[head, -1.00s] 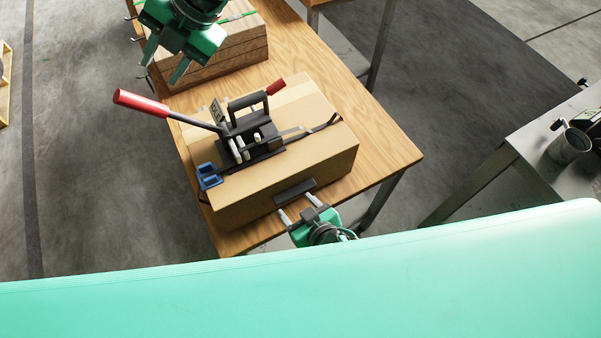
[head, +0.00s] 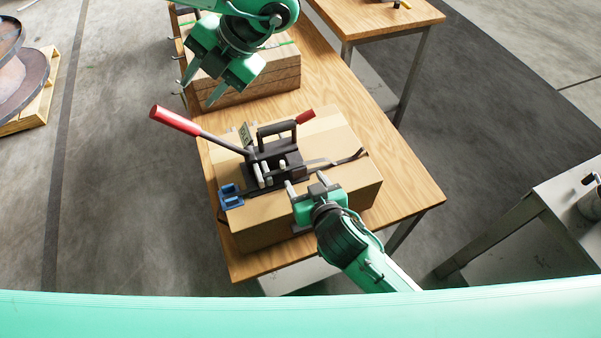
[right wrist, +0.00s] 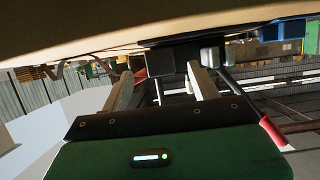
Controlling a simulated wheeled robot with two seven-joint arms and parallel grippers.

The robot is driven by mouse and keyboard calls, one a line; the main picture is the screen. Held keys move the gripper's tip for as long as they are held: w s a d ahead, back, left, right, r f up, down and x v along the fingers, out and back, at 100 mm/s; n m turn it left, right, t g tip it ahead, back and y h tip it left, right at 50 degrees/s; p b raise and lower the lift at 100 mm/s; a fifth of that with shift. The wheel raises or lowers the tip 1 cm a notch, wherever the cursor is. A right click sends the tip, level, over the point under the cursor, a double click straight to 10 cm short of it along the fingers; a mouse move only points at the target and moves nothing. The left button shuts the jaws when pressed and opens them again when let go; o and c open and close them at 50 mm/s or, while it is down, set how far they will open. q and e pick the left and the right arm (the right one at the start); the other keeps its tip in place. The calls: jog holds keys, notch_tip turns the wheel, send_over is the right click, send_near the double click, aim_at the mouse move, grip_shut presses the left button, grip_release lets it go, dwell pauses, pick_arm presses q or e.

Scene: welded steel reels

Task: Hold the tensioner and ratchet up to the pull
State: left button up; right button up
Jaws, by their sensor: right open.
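The black tensioner (head: 272,170) sits on top of a brown carton (head: 335,135), upright as far as I can see. It has a black top handle (head: 277,129) and a long lever with a red grip (head: 174,120) slanting out to the left. A dark strap (head: 347,159) runs from it across the carton top. My left gripper (head: 203,90) is open and empty, beyond the tensioner and above its red lever in the picture. My right gripper (head: 307,184) is open at the carton's near side, apart from the tensioner. Its fingers (right wrist: 160,85) show empty in the right wrist view.
A blue piece (head: 230,196) is at the carton's left edge. A strapped stack of brown boxes (head: 262,88) stands behind on the wooden table (head: 410,190). A second wooden table (head: 385,17) is at the back; a grey bench (head: 565,205) is at right.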

aim_at(300, 174)
jog(key=x, duration=0.5)
jog(key=c, duration=0.8)
jog(key=shift+c, duration=1.3)
grip_shut()
